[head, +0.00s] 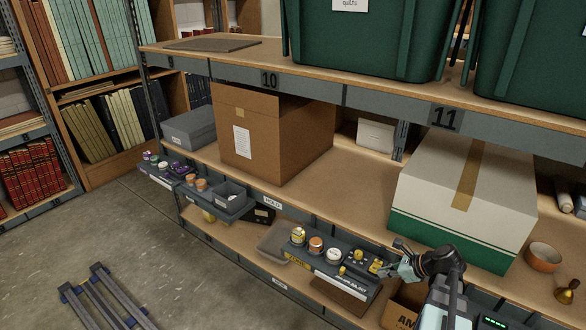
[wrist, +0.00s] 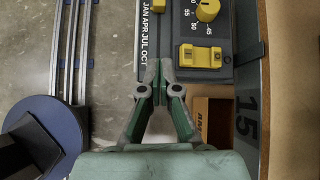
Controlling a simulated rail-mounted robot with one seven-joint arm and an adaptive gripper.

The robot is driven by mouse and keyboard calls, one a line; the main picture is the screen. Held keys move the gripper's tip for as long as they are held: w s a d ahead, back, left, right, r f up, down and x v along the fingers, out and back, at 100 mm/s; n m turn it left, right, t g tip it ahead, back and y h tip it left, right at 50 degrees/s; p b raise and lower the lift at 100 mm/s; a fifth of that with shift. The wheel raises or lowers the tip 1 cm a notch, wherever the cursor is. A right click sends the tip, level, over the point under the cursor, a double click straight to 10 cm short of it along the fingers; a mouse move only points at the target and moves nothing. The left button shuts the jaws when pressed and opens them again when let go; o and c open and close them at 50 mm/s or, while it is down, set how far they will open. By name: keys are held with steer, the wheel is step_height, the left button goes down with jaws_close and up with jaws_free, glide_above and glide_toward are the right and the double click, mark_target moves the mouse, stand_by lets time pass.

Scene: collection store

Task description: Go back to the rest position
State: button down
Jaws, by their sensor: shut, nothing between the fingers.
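My gripper (head: 386,270) is at the front edge of the lower shelf, right of centre in the head view, beside a dark panel (head: 358,259) with yellow controls. In the wrist view my gripper (wrist: 161,88) has its fingertips together with nothing between them. The panel (wrist: 195,20) lies just beyond the fingertips, with a yellow knob (wrist: 207,9) and a yellow switch (wrist: 200,56). I cannot tell whether the fingertips touch the panel.
A cardboard box (head: 240,140) and a white-and-green box (head: 455,190) stand on the middle shelf. Green bins (head: 365,40) stand above. A copper-coloured bowl (head: 543,257) and a brass bell (head: 567,290) are at right. An open carton (head: 398,314) sits below my gripper. The floor (head: 110,235) at left is mostly clear.

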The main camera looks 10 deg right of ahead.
steer(key=s+a+f+n+g+h, duration=0.1)
steer(key=s+a+f+n+g, duration=0.25)
steer(key=s+f+n, duration=0.4)
steer(key=s+a+f+n+g+h, duration=0.1)
steer(key=s+a+f+n+g, duration=0.3)
steer(key=f+n, duration=0.5)
steer(key=s+a+f+n+g+h, duration=0.1)
steer(key=s+a+f+n+g, duration=0.1)
steer(key=s, duration=0.5)
steer(key=s+a+f+n+g+h, duration=0.1)
steer(key=s+a+f+n, duration=0.3)
steer(key=s+a+f, duration=0.3)
steer(key=s+a+f+n+g+h+p, duration=0.1)
steer(key=s+a+f+n+g+h, duration=0.1)
steer(key=s+a+f, duration=0.3)
steer(key=s+a+n, duration=0.1)
steer(key=s, duration=0.3)
steer(key=shift+s+a+n+g, duration=0.25)
steer(key=shift+a+n+g, duration=0.05)
steer(key=shift+n+g, duration=0.05)
stand_by(0.5)
